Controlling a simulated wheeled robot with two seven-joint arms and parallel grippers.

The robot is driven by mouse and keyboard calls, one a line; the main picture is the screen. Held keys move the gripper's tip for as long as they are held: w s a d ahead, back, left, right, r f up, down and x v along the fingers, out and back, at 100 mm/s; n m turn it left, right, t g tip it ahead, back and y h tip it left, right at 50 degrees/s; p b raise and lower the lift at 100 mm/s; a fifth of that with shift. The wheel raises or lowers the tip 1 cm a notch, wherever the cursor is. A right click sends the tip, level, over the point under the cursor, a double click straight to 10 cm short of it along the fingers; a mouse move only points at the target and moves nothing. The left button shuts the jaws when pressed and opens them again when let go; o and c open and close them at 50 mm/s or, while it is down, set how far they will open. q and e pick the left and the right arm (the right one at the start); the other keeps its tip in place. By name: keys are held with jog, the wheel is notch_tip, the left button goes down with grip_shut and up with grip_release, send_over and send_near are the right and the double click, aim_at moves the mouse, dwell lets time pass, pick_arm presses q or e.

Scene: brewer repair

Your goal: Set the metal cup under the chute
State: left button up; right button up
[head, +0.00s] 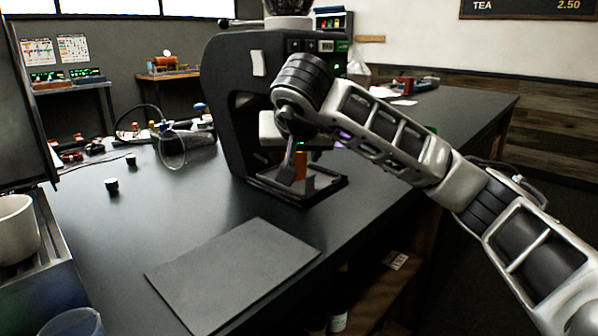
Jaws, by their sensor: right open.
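A black machine (228,95) stands on the dark counter, with a low base tray (332,186) at its foot. My right arm reaches in from the right, across the machine's front. My right gripper (294,172) points down just above the tray and is open. A small orange-brown piece (300,163) shows beside its fingers; I cannot tell what it belongs to. The chute is hidden behind my right wrist and arm. I cannot clearly make out a metal cup; it may be hidden there too. My left gripper is not in view.
A dark flat mat (232,276) lies in front of the machine. A white cup (15,228) sits at the far left. The counter between mat and machine is clear.

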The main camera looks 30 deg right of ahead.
jog(key=s+a, duration=0.1)
jog(key=s, duration=0.1)
jog(key=s+a, duration=0.1)
jog(key=s, duration=0.2)
jog(key=s+a, duration=0.1)
jog(key=s, duration=0.1)
jog(key=shift+s+a, duration=0.25)
jog(key=shift+s, duration=0.1)
jog(key=shift+s+a, duration=0.2)
jog(key=shift+s, duration=0.3)
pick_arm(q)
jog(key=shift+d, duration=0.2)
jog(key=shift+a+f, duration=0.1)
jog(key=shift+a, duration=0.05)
